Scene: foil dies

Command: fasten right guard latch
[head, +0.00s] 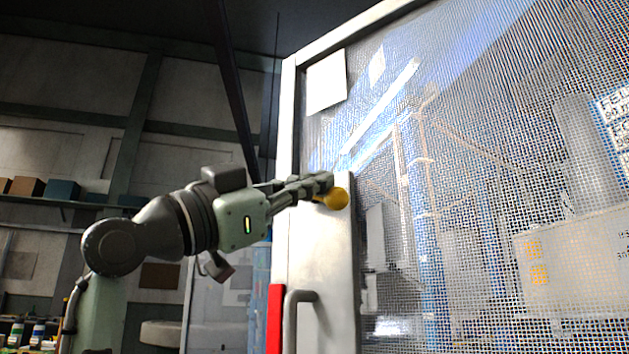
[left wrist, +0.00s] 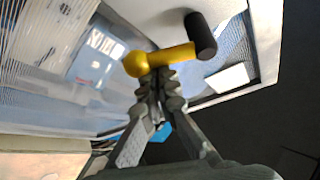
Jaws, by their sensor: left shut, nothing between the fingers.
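The guard latch shows as a yellow lever with a ball end (head: 337,199) at the top of the white panel on the guard door's left side. In the left wrist view the yellow lever (left wrist: 170,57) runs from its ball to a black cylinder (left wrist: 201,36). My left gripper (head: 326,184) is shut and empty, its fingertips right at the lever. In the left wrist view my left fingertips (left wrist: 156,76) meet beside the lever near the ball; whether they touch it I cannot tell. In the head view the gripper hides part of the lever. My right gripper is not in view.
The white panel (head: 318,250) carries a grey handle (head: 291,315) below the latch, with a red strip (head: 274,318) to its left. Wire mesh (head: 480,190) fills the guard at right. A shelf with boxes (head: 63,190) stands back left.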

